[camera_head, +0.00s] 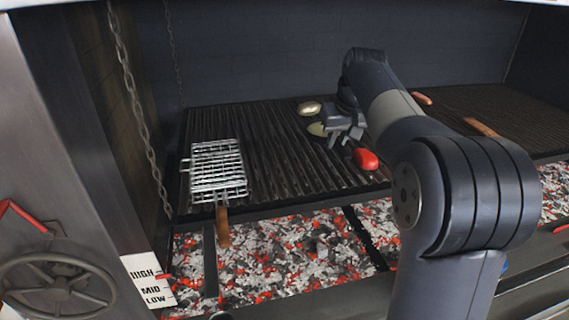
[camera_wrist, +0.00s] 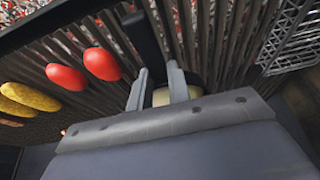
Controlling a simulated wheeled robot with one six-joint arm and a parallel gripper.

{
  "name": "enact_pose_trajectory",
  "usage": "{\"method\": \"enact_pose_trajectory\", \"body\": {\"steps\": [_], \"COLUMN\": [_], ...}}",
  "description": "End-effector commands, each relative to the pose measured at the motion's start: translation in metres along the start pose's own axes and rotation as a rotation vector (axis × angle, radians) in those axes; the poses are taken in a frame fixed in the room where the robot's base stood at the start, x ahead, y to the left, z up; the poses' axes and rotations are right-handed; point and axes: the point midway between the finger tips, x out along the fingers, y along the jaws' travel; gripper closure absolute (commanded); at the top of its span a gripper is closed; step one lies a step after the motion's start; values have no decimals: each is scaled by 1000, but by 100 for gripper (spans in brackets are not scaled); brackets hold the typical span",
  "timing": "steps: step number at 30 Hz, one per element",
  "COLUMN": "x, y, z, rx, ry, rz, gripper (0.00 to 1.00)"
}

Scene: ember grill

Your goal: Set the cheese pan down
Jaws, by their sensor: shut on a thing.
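My gripper (camera_head: 338,130) is low over the left grill grate, left of a red pepper. In the wrist view its two fingers (camera_wrist: 158,78) are closed around part of the small dark cheese pan (camera_wrist: 142,35). A pale yellow piece, seemingly the cheese (camera_wrist: 161,97), shows between the fingers. The fingers and wrist hide much of the pan. I cannot tell whether its base touches the grate bars.
A wire grill basket (camera_head: 218,170) lies on the grate's left side. A red pepper (camera_head: 366,159) lies close right of my gripper; the wrist view shows two, plus yellow food (camera_wrist: 30,97). A pale oval food (camera_head: 309,108) lies behind. Glowing coals (camera_head: 290,250) lie below the front edge.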

Motion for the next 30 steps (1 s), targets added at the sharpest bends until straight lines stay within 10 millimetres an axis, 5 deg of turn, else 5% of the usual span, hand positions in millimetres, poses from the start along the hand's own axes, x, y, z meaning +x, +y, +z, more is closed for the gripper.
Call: {"method": "enact_pose_trajectory", "body": {"steps": [18,30], "x": [79,89], "y": [0,0], "z": [33,37], "rx": [1,0], "ry": [-1,2], "rz": [-1,0], "gripper": [100,100]}}
